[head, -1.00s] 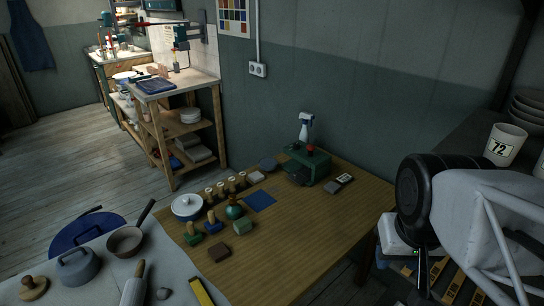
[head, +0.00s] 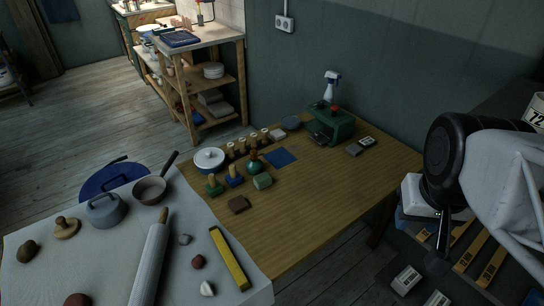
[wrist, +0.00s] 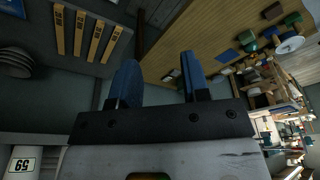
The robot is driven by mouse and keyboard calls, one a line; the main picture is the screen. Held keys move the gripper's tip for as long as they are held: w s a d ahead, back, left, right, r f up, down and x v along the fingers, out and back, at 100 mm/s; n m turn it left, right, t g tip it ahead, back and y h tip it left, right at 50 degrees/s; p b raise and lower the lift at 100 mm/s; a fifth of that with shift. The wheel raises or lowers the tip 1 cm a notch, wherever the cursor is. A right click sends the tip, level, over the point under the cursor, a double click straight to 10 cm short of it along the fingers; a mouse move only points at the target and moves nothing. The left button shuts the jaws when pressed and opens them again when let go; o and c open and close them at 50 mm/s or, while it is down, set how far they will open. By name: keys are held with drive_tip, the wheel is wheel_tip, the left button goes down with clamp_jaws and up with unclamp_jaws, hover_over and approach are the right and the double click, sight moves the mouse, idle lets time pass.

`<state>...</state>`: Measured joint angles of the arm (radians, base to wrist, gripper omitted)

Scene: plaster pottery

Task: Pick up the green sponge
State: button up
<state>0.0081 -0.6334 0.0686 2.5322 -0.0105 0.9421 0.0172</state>
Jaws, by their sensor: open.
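In the head view my arm is at the right, off the table's right side and well away from the sponge.
A blue square (head: 281,158) lies behind. A green machine (head: 330,126) stands farther back. The table's right front is clear.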

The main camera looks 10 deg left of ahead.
drive_tip(key=shift+o, duration=0.3)
drive_tip(key=o, duration=0.9)
drive_tip(key=shift+o, duration=0.2)
